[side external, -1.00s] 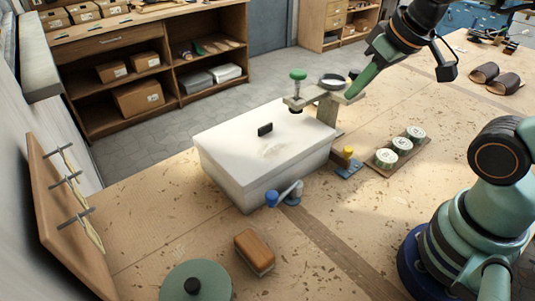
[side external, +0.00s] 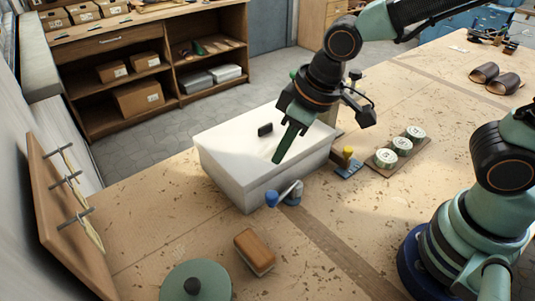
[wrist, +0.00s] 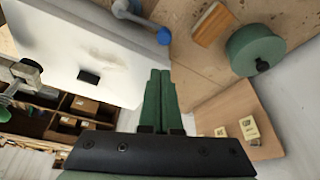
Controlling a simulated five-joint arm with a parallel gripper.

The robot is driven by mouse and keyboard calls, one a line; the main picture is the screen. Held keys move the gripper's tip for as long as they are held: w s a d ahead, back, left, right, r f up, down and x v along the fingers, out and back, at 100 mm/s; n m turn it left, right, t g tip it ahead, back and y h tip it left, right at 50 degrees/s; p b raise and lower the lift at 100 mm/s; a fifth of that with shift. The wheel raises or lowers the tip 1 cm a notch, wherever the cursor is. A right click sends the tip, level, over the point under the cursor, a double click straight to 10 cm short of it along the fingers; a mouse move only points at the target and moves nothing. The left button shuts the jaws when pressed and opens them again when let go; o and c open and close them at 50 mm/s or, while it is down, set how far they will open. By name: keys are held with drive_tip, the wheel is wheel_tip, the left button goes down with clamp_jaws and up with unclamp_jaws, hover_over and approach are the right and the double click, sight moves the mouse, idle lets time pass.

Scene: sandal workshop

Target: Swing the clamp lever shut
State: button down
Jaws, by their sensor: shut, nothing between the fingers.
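A lever with a pale arm and a blue knob (side external: 272,199) sits at the front of the white box (side external: 225,140), its arm reaching right to a grey-blue pivot (side external: 293,194). The blue knob also shows in the wrist view (wrist: 164,36), beyond my fingertips. My gripper (side external: 277,160) is over the front part of the box lid, pointing down, apart from the lever. Its green fingers (wrist: 160,72) are together and hold nothing. The screw clamp at the box's back right corner is mostly hidden by my arm in the side view; part of it shows in the wrist view (wrist: 27,72).
A yellow-knobbed blue fixture (side external: 347,164) stands right of the box, beside a tray (side external: 373,167) with several tins. A wood-backed brush (side external: 254,251) and a green round object (side external: 197,283) lie in front. A wooden board (side external: 65,230) leans at left.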

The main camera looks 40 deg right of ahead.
sight(268, 198)
drive_tip(key=shift+s+a+f, duration=0.1)
drive_tip(key=shift+a+f, duration=0.15)
drive_tip(key=shift+a, duration=0.2)
drive_tip(key=x, duration=1)
drive_tip(key=shift+s+n, duration=0.65)
drive_tip(key=shift+n, duration=0.15)
idle(0.4)
drive_tip(key=shift+s+d+n, duration=0.15)
drive_tip(key=shift+s+n, duration=0.55)
drive_tip(key=shift+n, duration=0.1)
drive_tip(key=shift+s+d, duration=0.3)
drive_tip(key=shift+s, duration=0.35)
drive_tip(key=shift+s+d, duration=0.3)
drive_tip(key=shift+s, duration=0.35)
drive_tip(key=shift+r, duration=0.15)
